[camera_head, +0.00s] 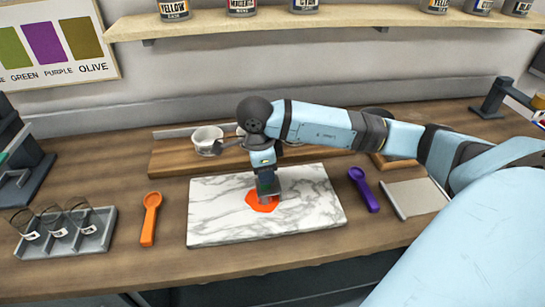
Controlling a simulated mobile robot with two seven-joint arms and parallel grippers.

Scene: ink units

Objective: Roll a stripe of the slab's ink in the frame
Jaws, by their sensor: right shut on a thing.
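The white marble slab (215,220) lies in the middle of the bench. A flat orange-red ink patch (257,207) is spread on it near its centre. My right gripper (266,189) points down over the ink, shut on a small tool that I take to be the roller. Gripper and arm hide most of the tool, and its lower end appears to be at the ink. A pale flat panel (415,197) lies right of the slab; I cannot tell whether it is the frame. My left gripper is not in view.
An orange scoop (150,218) lies left of the slab and a purple scoop (363,188) right of it. A grey rack (92,240) holds glasses at far left. A shelf (340,16) holds ink cans.

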